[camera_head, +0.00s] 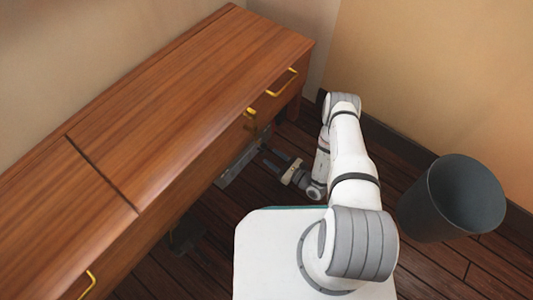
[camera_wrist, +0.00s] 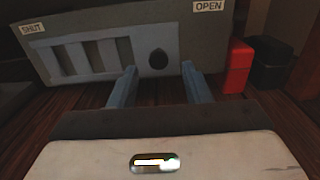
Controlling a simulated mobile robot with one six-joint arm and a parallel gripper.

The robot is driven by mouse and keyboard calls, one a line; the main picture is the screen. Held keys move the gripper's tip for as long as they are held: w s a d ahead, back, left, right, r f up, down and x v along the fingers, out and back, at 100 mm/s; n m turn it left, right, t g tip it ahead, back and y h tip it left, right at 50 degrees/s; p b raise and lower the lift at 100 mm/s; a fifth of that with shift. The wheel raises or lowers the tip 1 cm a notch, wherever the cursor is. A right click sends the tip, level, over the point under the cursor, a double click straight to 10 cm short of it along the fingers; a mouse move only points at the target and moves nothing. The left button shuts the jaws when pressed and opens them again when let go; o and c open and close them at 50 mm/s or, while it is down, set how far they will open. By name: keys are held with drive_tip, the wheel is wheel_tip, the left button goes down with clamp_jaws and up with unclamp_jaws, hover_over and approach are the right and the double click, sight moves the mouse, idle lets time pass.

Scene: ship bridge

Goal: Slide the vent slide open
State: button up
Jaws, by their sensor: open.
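The vent slide is on a grey panel (camera_wrist: 110,50) low under the wooden cabinet, with a row of slots at its left. The panel also shows edge-on in the head view (camera_head: 238,167). A dark round knob (camera_wrist: 158,58) stands right of the slots, between a SHUT label (camera_wrist: 32,28) at the left and an OPEN label (camera_wrist: 208,6) at the right. My gripper (camera_wrist: 158,70) is open and empty, one finger each side of the knob as seen from the wrist. Whether the fingertips reach the knob's depth I cannot tell. It also shows in the head view (camera_head: 268,157).
A red box (camera_wrist: 238,66) and a black box (camera_wrist: 270,62) stand on the floor right of the panel. The wooden cabinet (camera_head: 190,75) with yellow handles overhangs my gripper. A grey bin (camera_head: 452,200) stands at the right.

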sight(264, 152)
drive_tip(key=shift+b+x, duration=0.5)
drive_tip(key=shift+x, duration=1.6)
drive_tip(key=shift+s, duration=0.15)
clamp_jaws()
